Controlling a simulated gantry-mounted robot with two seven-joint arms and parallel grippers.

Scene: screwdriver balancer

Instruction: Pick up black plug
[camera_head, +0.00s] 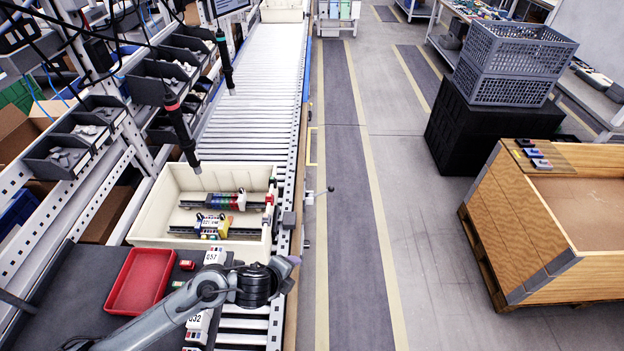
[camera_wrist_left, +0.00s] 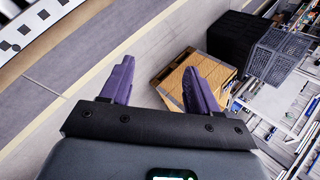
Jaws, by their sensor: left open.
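I cannot clearly pick out the black plug. Another small black piece (camera_head: 525,142) lies on the wooden crate's edge with a blue and a grey one; I cannot tell whether either is the plug. My left gripper (camera_head: 292,266) is above the roller conveyor's right side, just in front of the cream tote. It also shows in the left wrist view (camera_wrist_left: 156,82), with its purple fingers apart and nothing between them. My right gripper is not in view.
The cream tote (camera_head: 150,212) holds rails with coloured terminals. Two screwdrivers (camera_head: 182,128) hang above the conveyor (camera_head: 262,85). A wooden crate (camera_head: 525,215) stands at right. The floor aisle between is clear.

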